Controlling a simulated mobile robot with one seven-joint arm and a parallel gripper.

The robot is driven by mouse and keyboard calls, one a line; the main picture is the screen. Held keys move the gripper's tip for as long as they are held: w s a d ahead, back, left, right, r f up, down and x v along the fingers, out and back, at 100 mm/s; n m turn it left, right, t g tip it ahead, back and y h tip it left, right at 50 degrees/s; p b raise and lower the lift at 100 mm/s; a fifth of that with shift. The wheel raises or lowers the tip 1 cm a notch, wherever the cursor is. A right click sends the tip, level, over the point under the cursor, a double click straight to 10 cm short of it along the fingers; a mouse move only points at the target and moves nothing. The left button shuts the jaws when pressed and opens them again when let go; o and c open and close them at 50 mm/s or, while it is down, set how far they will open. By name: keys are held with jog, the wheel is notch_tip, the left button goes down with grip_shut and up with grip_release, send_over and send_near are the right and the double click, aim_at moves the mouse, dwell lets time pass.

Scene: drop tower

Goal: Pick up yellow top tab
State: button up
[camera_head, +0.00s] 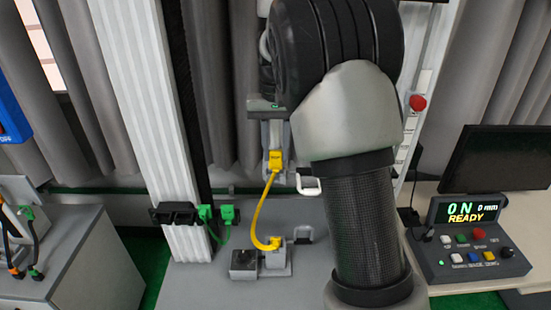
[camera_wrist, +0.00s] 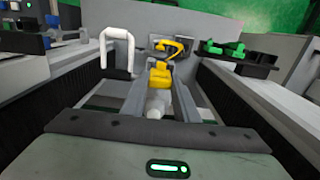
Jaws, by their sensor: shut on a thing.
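The yellow top tab (camera_head: 275,160) is a yellow connector end with a yellow cable (camera_head: 258,212) hanging from it. The cable curves down to a yellow lower end (camera_head: 272,243) at a small grey block on the grey base plate. My gripper (camera_head: 275,138) points down and is shut on the yellow top tab, holding it above the plate. In the wrist view the tab (camera_wrist: 160,78) sits between the two fingers (camera_wrist: 160,98), with the cable beyond it. My arm covers part of the area to the right.
A white column (camera_head: 140,110) stands at left, with green connectors (camera_head: 228,213) on a black bracket beside it. A white handle (camera_head: 308,186) is right of the tab. A control box (camera_head: 468,240) reading "ON 0 mm READY" and a monitor (camera_head: 503,157) stand at right. A grey cabinet (camera_head: 85,265) is at left.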

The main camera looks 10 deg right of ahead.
jog(key=s+a+b, duration=0.1)
jog(key=s, duration=0.8)
jog(key=s+a+b, duration=0.2)
jog(key=s, duration=0.6)
jog(key=shift+s+a, duration=0.25)
jog(key=shift+s, duration=0.1)
jog(key=shift+r, duration=0.15)
jog(key=shift+w+d, duration=0.1)
jog(key=shift+d, duration=0.05)
